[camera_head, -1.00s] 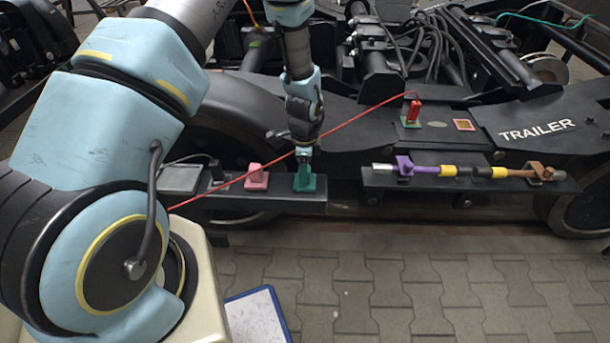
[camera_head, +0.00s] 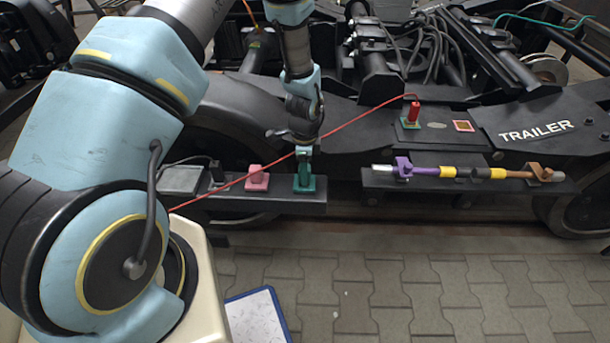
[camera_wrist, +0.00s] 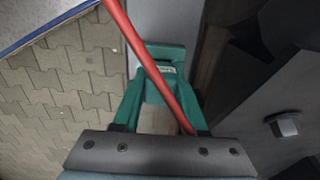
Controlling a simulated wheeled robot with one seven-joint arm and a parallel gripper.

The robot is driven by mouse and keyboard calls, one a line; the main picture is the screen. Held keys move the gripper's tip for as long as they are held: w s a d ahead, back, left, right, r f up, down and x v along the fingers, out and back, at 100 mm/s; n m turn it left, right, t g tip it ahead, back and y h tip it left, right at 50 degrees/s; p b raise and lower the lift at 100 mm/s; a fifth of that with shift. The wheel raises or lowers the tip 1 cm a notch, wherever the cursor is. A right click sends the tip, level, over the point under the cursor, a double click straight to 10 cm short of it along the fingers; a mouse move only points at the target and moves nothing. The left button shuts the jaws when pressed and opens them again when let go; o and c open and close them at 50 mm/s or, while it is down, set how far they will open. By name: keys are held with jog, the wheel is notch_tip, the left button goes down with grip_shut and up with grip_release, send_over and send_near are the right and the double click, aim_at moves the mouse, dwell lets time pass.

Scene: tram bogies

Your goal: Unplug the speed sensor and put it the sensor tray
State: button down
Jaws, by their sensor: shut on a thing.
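My gripper (camera_head: 304,172) points down at a teal part (camera_head: 304,185) on the dark ledge at the left, and is shut on it. In the wrist view the gripper's fingers (camera_wrist: 163,100) reach from the dark palm to the teal part (camera_wrist: 160,72). The teal part still appears to rest at the ledge; its underside is hidden. I cannot tell whether it is the speed sensor. A white panel with a blue edge (camera_head: 257,316) lies low in the picture, partly hidden; I cannot tell whether it is the sensor tray.
A red cable (camera_head: 345,124) runs from a red plug (camera_head: 413,112) past my gripper and crosses the wrist view (camera_wrist: 150,65). A pink block (camera_head: 257,178) stands just left of the teal part. A purple-and-brown connector line (camera_head: 460,172) lies right. Open paving (camera_head: 400,285) is in front.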

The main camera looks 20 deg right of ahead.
jog(key=shift+r+p, duration=1.85)
jog(key=shift+r, duration=0.8)
